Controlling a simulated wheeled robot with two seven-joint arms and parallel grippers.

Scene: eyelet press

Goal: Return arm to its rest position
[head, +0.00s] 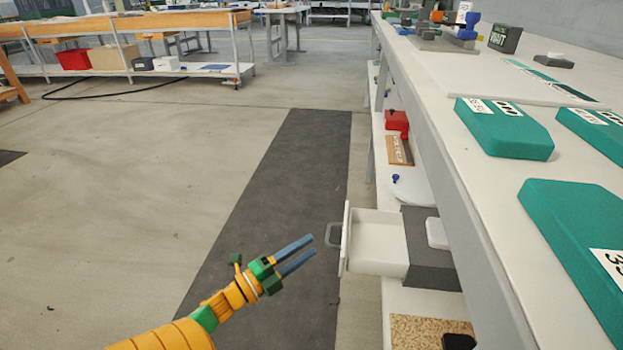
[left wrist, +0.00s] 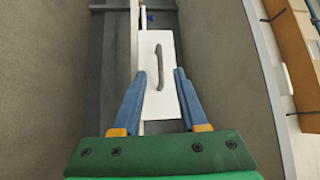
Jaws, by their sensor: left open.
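My left gripper (head: 299,254) is in the lower middle of the head view, at the end of my orange arm. Its two blue fingers are apart with nothing between them. They point at the grey handle (head: 333,235) of a white drawer (head: 376,243), with a small gap. The drawer is pulled out of a grey cabinet (head: 430,250) under the bench. In the left wrist view the fingers (left wrist: 155,85) spread to either side of the drawer's white front (left wrist: 158,48) and its handle (left wrist: 160,66). My right gripper is not in view.
The white bench (head: 420,80) runs along the right, with green blocks (head: 505,128) and a press-like device (head: 440,30) on it. A red box (head: 397,122) sits on the shelf below. A dark floor mat (head: 290,170) lies left of the bench.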

